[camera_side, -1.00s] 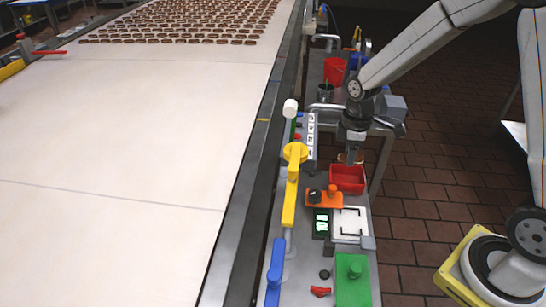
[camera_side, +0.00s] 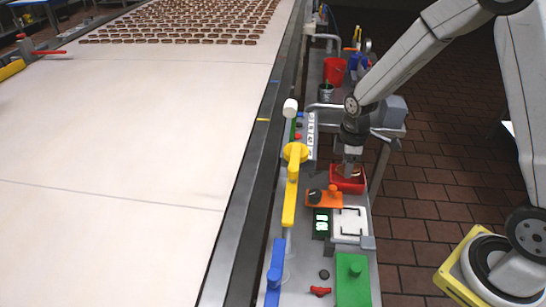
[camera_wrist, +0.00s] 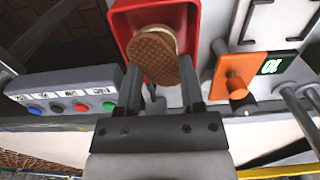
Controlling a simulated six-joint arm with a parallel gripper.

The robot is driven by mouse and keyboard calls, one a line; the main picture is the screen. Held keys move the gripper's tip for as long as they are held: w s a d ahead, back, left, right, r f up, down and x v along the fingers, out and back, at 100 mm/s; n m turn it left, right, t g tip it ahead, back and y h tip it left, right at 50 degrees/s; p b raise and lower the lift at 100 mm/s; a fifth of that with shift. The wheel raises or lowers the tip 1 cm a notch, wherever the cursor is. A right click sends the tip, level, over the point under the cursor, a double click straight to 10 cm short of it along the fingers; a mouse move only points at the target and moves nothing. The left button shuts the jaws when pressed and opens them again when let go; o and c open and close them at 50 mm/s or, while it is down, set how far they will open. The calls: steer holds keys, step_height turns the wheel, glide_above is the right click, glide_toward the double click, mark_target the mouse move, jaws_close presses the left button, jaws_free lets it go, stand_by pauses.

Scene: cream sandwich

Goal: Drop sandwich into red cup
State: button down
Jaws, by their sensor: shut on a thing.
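My gripper (camera_side: 348,172) points down over the red cup (camera_side: 349,187), a shallow box-shaped container on the metal bench. In the wrist view, my gripper's two fingers (camera_wrist: 160,66) stand on either side of the sandwich. The sandwich appears within the outline of the red cup (camera_wrist: 194,18), tilted. I cannot tell how far it is below the rim. In the side view the fingers hide part of the sandwich.
A yellow lever (camera_side: 291,190) stands to the left. A red bucket (camera_side: 334,71) stands farther back. A button panel (camera_wrist: 70,95) shows in the wrist view.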

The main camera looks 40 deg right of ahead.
steer(key=shift+c, duration=0.7)
jaws_free()
steer(key=shift+r, duration=0.1)
steer(key=shift+r, duration=3.8)
steer(key=s+a+f+m+t, duration=0.1)
steer(key=s+a+m, duration=0.3)
steer(key=s+m, duration=0.5)
steer(key=shift+s+a+f+t, duration=0.3)
steer(key=shift+s+f+t, duration=0.15)
steer(key=shift+t, duration=0.35)
